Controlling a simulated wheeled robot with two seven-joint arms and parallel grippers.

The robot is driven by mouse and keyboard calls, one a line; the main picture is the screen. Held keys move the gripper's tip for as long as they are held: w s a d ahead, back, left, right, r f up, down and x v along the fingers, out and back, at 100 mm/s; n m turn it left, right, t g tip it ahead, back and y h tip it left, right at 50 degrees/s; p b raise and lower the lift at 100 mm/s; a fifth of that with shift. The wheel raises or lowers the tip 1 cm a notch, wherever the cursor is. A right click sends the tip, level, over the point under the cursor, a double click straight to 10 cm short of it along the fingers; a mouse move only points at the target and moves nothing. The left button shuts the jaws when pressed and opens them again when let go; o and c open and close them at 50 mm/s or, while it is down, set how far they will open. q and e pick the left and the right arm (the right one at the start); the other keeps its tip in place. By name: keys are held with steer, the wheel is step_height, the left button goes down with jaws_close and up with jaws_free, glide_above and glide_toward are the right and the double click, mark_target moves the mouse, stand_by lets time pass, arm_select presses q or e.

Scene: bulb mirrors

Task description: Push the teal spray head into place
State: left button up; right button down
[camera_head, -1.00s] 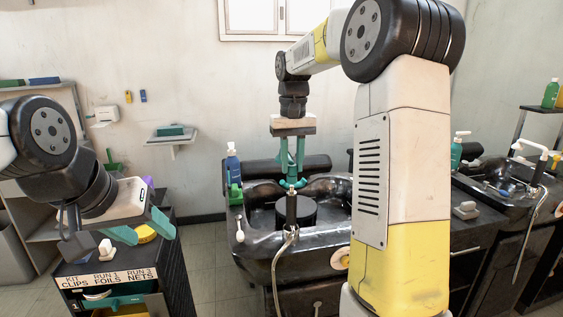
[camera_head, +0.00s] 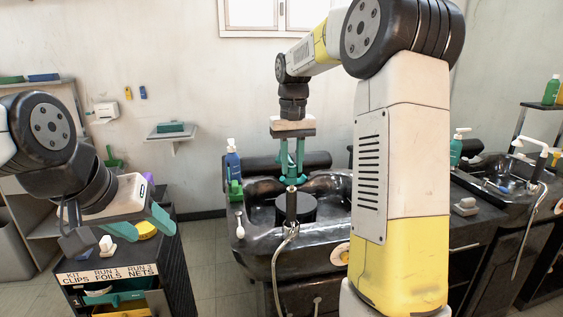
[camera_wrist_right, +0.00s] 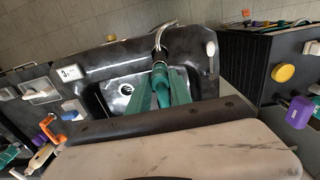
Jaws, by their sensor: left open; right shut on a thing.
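The teal spray head (camera_wrist_right: 161,85) shows in the right wrist view between the two teal fingers of my right gripper (camera_wrist_right: 158,95), which is shut on it. In the head view my right gripper (camera_head: 292,180) points down over the black basin (camera_head: 262,240), at the top of an upright dark holder (camera_head: 292,207) with a hose below it. The spray head is mostly hidden by the fingers there, so I cannot tell how deep it sits. My left gripper (camera_head: 135,228) is open and empty above the trolley at the left.
A black trolley (camera_head: 180,270) with labelled drawers carries a yellow round tub (camera_head: 146,229) and a white item. A blue pump bottle (camera_head: 233,160) and a green item stand at the basin's left edge. A second basin (camera_head: 500,180) is at the right.

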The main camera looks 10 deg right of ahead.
steer(key=shift+f, duration=0.75)
steer(key=c, duration=1.1)
jaws_free()
steer(key=o, duration=0.5)
steer(key=shift+r, duration=3)
